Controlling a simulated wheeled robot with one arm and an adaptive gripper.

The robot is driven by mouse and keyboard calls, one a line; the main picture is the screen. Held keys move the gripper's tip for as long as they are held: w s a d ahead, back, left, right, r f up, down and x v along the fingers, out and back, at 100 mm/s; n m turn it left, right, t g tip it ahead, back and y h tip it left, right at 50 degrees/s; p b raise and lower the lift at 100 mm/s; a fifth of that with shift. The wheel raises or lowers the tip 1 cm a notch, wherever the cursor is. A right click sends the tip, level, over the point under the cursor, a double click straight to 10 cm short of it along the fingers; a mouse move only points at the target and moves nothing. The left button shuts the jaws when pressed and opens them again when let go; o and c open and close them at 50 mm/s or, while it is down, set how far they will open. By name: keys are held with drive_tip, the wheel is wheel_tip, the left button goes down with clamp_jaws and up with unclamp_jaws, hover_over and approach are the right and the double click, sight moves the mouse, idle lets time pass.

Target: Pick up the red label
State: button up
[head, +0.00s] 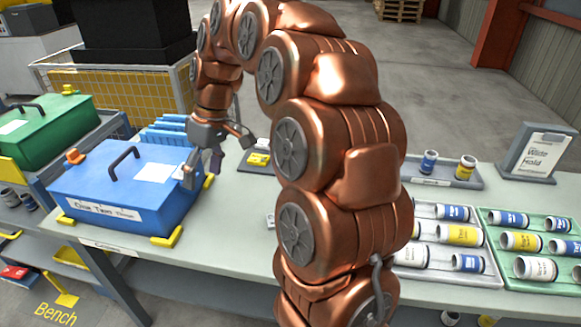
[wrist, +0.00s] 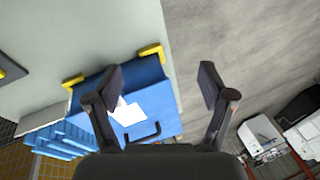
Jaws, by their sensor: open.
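I cannot pick out a red label for certain. A small red and white item (head: 15,272) lies on the low shelf at the far left in the head view, too small to tell what it is. My gripper (head: 213,160) is open and empty, near the right end of the blue box (head: 110,190). In the wrist view my gripper (wrist: 161,80) has its fingers spread, with the blue box (wrist: 150,80) below, mostly towards the left finger. My arm hides the middle of the bench in the head view.
The blue box has a black handle and yellow corner stops on the bench (head: 235,245). A green box (head: 45,135) is at left. A dark tray with a yellow item (head: 258,158) is behind. Trays of cans (head: 440,275) and a sign (head: 537,152) stand at right.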

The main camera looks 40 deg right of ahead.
drive_tip(key=w+d+f+n+t+b, duration=0.1)
drive_tip(key=w+d+f, duration=0.1)
drive_tip(key=w+d, duration=0.5)
drive_tip(key=w+d+f+t+b, duration=0.1)
drive_tip(key=w+d+f, duration=0.15)
drive_tip(key=d, duration=0.75)
drive_tip(key=shift+n+t+h, duration=0.5)
drive_tip(key=shift+n+t, duration=0.1)
drive_tip(key=shift+t, duration=0.2)
drive_tip(key=d+f+b, duration=0.1)
drive_tip(key=d+f, duration=0.2)
drive_tip(key=d, duration=0.4)
drive_tip(key=s+d+f+b, duration=0.1)
drive_tip(key=d+f, duration=0.2)
drive_tip(key=d, duration=0.4)
drive_tip(key=d+f+b, duration=0.1)
drive_tip(key=d+f, duration=0.1)
drive_tip(key=d, duration=0.6)
drive_tip(key=shift+s+f, duration=0.4)
drive_tip(key=shift+p+x, duration=0.55)
drive_tip(key=shift+x, duration=3.15)
drive_tip(key=shift+s+a, duration=0.1)
drive_tip(key=shift+a, duration=0.1)
drive_tip(key=shift+c, duration=0.4)
drive_tip(key=c, duration=1.1)
